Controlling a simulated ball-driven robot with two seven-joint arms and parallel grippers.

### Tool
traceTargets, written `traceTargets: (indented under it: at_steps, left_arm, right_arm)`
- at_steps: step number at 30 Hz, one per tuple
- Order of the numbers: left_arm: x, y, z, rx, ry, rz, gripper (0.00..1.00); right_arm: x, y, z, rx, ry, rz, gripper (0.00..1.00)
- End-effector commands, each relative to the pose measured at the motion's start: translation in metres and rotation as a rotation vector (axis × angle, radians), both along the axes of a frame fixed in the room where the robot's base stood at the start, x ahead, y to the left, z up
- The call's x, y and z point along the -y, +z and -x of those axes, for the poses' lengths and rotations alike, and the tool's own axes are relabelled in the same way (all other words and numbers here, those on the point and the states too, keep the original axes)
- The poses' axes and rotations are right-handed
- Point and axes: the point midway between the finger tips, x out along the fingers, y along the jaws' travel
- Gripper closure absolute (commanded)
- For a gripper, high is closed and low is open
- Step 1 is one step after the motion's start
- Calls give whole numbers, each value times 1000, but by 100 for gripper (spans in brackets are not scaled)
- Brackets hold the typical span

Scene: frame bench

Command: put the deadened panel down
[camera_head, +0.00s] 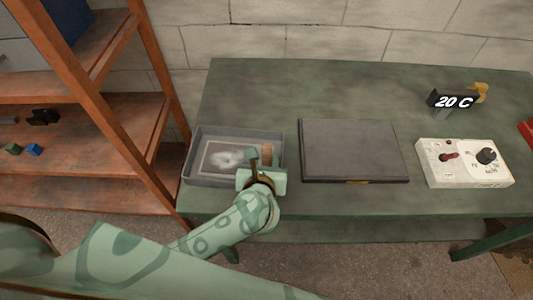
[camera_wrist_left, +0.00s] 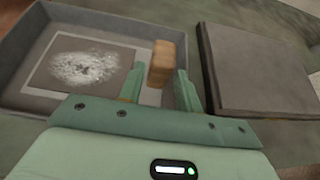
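A grey panel (camera_head: 222,156) with a white speckled patch lies flat in a shallow grey tray (camera_head: 196,180) at the bench's left end. The panel also shows in the left wrist view (camera_wrist_left: 78,66). A small tan block (camera_head: 267,151) is at the panel's right side in the tray; it also shows in the left wrist view (camera_wrist_left: 161,62). My left gripper (camera_head: 256,163) is over the tray's front right part. Its fingers (camera_wrist_left: 160,82) are apart, with the block between or just beyond their tips, and nothing is visibly clamped. My right gripper is out of view.
A dark flat slab (camera_head: 353,147) lies right of the tray on the green bench (camera_head: 330,84). Further right are a white control box (camera_head: 463,174) and a "20 C" display (camera_head: 452,100). An orange shelf rack (camera_head: 110,125) stands at the left.

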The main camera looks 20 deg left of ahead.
Motion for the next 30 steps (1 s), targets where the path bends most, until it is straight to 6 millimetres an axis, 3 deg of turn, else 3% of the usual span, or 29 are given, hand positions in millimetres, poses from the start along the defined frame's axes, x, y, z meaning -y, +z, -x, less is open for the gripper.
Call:
traceTargets:
  at_steps: [6, 12, 30]
  left_arm:
    - [8, 25, 44, -2, 0, 3, 66]
    - [13, 37, 66, -1, -1, 1, 66]
    - [13, 39, 69, 1, 0, 0, 66]
  right_arm:
    - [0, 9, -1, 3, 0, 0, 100]
    - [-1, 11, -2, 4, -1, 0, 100]
    - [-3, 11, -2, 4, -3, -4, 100]
